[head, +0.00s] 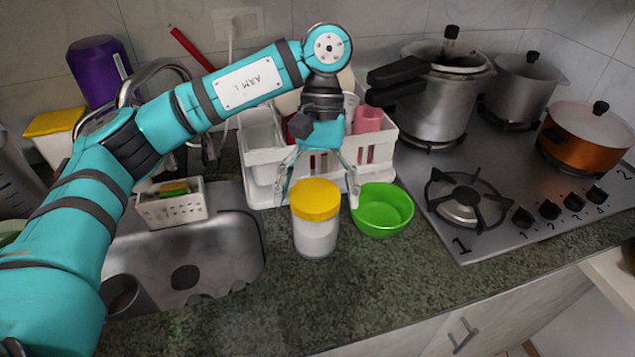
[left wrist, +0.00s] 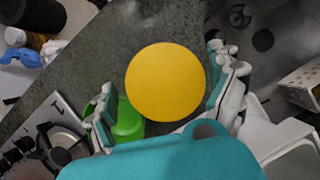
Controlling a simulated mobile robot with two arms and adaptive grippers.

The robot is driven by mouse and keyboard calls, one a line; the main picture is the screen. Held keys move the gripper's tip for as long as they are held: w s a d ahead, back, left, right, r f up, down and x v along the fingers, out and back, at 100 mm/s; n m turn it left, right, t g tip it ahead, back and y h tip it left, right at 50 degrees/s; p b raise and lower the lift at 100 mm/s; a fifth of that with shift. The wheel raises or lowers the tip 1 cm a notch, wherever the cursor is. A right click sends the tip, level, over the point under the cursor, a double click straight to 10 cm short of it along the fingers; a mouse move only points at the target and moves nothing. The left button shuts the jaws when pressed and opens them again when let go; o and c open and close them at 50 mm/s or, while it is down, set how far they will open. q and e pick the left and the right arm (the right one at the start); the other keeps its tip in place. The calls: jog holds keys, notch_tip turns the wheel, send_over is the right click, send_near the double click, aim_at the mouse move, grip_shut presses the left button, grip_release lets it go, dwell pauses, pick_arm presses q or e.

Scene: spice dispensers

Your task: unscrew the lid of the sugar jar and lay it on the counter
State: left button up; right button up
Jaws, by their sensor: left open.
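The sugar jar (head: 316,237) stands upright on the dark green counter (head: 345,290), with a pale body. Its yellow lid (head: 316,199) is on top. My left gripper (head: 318,190) is open above and just behind the jar, its fingers pointing down on either side of the lid. In the left wrist view the round lid (left wrist: 165,82) lies between the two spread fingers, with a gap on each side. The lid hides the jar body there. My right gripper is in neither view.
A green bowl (head: 383,210) stands close to the jar's right. A white dish rack (head: 262,190) is behind, the sink (head: 215,255) with a sponge holder (head: 171,208) to the left. The stove (head: 560,185) with several pots is at right. The front counter is clear.

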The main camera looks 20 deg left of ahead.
pick_arm(q)
jog(key=m+y+p, duration=0.1)
jog(key=m+p, duration=0.1)
jog(key=m, duration=0.1)
jog(key=shift+r, duration=0.15)
jog(key=shift+s+m+y, duration=0.1)
jog(key=shift+m+y, duration=0.4)
jog(key=shift+m, duration=0.5)
jog(key=shift+f, duration=0.2)
jog(key=c, duration=1)
jog(key=n+h+b, duration=0.1)
jog(key=n+h, duration=0.1)
jog(key=n, duration=0.2)
jog(key=shift+f, duration=0.15)
jog(key=shift+c, duration=0.2)
jog(key=n+h+b, duration=0.1)
jog(key=n, duration=0.3)
jog(key=shift+t, duration=0.4)
jog(key=shift+r+n+h+b, duration=0.25)
jog(key=shift+n+h+b, duration=0.1)
jog(key=shift+n, duration=0.25)
